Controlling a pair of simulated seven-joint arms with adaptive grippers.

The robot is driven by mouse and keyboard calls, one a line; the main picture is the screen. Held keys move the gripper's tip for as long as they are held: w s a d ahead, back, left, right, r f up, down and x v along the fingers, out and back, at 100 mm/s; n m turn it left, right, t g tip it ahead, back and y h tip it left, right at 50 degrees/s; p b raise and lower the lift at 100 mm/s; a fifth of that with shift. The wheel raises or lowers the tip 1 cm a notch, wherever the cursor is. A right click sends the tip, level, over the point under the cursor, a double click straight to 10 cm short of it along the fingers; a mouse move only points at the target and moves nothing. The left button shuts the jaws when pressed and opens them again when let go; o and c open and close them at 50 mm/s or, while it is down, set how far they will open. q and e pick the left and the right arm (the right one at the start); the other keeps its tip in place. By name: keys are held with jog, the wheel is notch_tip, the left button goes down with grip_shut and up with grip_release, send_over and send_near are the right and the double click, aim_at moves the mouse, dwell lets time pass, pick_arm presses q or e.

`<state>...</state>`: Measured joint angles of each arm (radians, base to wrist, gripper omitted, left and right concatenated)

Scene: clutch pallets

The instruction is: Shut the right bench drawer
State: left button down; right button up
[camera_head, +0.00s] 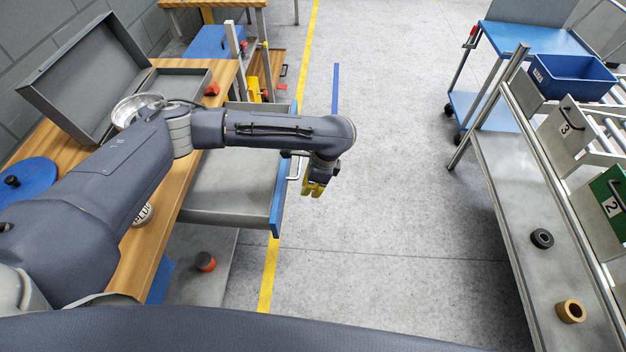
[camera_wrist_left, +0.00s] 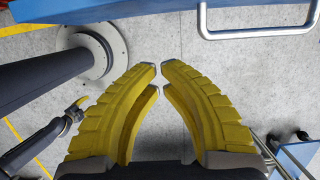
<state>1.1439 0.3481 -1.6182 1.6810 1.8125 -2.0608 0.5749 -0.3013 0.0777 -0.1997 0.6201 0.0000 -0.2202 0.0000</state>
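The open bench drawer (camera_head: 230,197) is a grey tray with a blue front (camera_head: 279,200), sticking out from the wooden bench into the aisle. My left forearm hides part of it. Its metal handle (camera_wrist_left: 258,32) shows at the top of the left wrist view, below a blue edge. My left gripper (camera_head: 312,188) has yellow fingers and is just outside the drawer front, close to the handle; contact cannot be told. In the wrist view its tips (camera_wrist_left: 160,68) nearly meet, with nothing between them. My right gripper (camera_wrist_left: 75,112) appears small at the wrist view's left; its opening is unclear.
The wooden bench (camera_head: 165,240) holds an open grey case (camera_head: 85,80), a metal bowl (camera_head: 127,108) and a blue disc (camera_head: 28,180). An orange-topped item (camera_head: 205,262) lies below the drawer. The grey aisle floor (camera_head: 400,220) is clear. A roller rack (camera_head: 500,190) stands right.

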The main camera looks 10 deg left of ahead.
pick_arm(q)
jog(key=a+f, duration=0.1)
jog(key=a, duration=0.2)
jog(key=a+f, duration=0.1)
jog(key=shift+s+a+f, duration=0.15)
jog(key=shift+a+f, duration=0.15)
jog(key=shift+a, duration=0.05)
dwell(0.3)
